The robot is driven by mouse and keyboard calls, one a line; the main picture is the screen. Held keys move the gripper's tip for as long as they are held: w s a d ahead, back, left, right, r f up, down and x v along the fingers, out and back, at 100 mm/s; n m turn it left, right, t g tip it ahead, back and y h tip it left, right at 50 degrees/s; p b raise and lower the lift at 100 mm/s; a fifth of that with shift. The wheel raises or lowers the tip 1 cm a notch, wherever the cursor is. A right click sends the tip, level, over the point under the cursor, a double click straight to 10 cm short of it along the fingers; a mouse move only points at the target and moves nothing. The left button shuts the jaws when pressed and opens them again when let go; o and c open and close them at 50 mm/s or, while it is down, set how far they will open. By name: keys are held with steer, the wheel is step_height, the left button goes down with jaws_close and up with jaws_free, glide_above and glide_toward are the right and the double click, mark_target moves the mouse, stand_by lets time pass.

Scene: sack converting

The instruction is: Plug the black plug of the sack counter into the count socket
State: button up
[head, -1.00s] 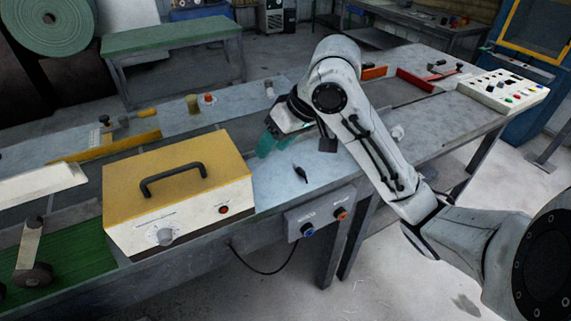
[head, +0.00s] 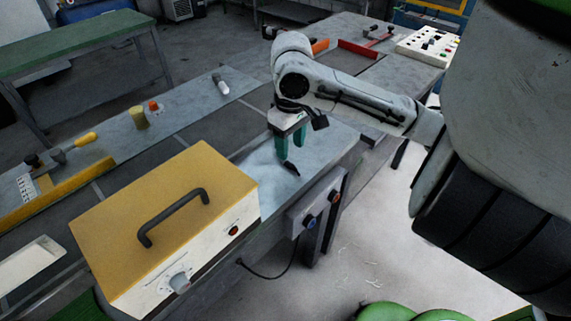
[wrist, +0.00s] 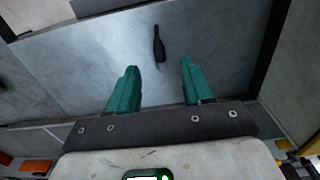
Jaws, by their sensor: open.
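The black plug (head: 291,168) lies on the bare grey metal tabletop. In the wrist view the plug (wrist: 159,45) lies just beyond my fingertips, roughly centred between them and lengthwise to the fingers. My gripper (head: 286,152), with green fingers, is close to the plug in the head view. It also shows in the wrist view (wrist: 159,68), open with nothing between the fingers. A grey socket box (head: 317,206) on the table's front edge has a blue-ringed socket (head: 311,222) and an orange-ringed socket (head: 334,196). Their labels are too small to read.
A yellow-topped box (head: 160,215) with a black handle stands left of the plug. A black cable (head: 268,275) hangs below the table edge. A yellow-brown cylinder (head: 139,118) stands at the back left. The metal surface around the plug is clear.

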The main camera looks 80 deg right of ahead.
mark_target(291, 164)
steer(key=shift+s+f+p, duration=0.1)
steer(key=shift+f+p, duration=0.2)
steer(key=shift+f, duration=2.65)
jaws_close()
